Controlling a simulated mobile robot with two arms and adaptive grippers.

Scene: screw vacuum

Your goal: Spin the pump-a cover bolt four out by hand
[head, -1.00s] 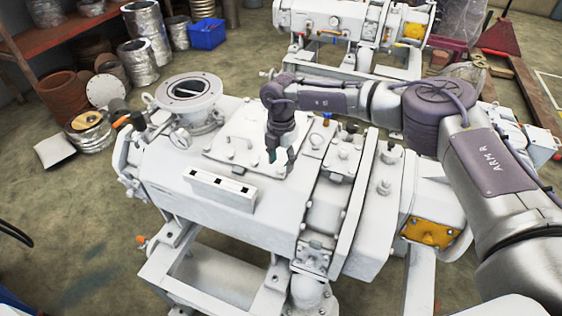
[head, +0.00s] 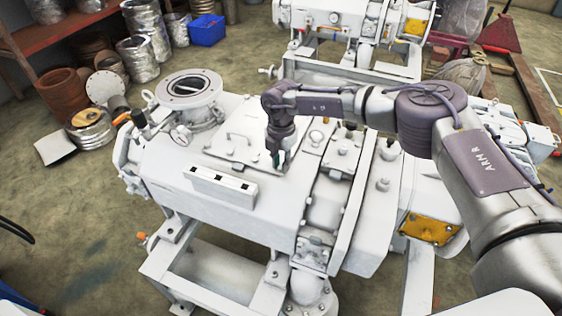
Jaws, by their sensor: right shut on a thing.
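The white pump (head: 215,215) stands on a white frame in the middle of the view. Its square cover plate (head: 236,138) lies on top, with a handle and several bolts around its edge. My right gripper (head: 278,162) points straight down over the cover's right front corner. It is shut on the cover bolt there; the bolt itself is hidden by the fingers. My left gripper is not in view.
A white holder with dark square slots (head: 220,188) sits on the pump's front edge. A round open flange (head: 188,87) rises at the left of the pump. A second white pump (head: 350,35) stands behind. A blue bin (head: 206,29) and metal cans are at the back left.

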